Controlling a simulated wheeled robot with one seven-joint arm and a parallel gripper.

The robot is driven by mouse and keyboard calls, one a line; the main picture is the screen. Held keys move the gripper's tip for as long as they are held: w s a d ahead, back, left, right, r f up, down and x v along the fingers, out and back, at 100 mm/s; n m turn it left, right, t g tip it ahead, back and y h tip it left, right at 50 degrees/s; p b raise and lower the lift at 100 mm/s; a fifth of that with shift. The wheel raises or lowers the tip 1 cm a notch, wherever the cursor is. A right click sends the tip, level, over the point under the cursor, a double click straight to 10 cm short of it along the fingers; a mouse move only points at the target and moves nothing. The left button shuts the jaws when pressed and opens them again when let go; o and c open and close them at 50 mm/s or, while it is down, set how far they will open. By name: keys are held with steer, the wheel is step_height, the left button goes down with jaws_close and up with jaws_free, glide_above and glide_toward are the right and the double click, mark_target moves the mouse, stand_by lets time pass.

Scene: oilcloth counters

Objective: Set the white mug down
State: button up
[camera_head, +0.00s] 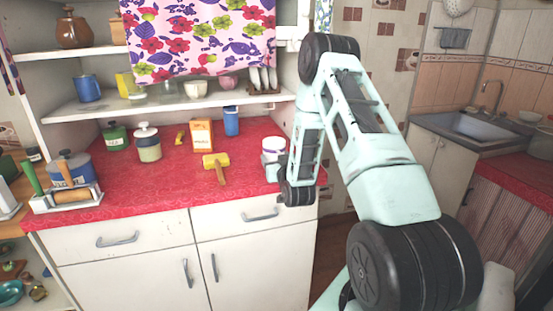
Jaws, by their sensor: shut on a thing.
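The white mug (274,146) shows at the right end of the red counter, just left of my arm's lower end. My gripper (283,162) is mostly hidden behind my own arm; only a small dark part shows beside the mug. It is shut on the mug.
The red counter (130,195) has bare room at front. On it are a yellow-headed mallet (216,164), an orange box (202,135), a blue cup (231,121), a lidded jar (148,143) and a green canister (116,137). A shelf (165,105) hangs above.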

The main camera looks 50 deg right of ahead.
steer(key=shift+f+b, duration=0.15)
steer(key=shift+b, duration=0.15)
steer(key=o, duration=1.2)
steer(key=shift+r, duration=0.2)
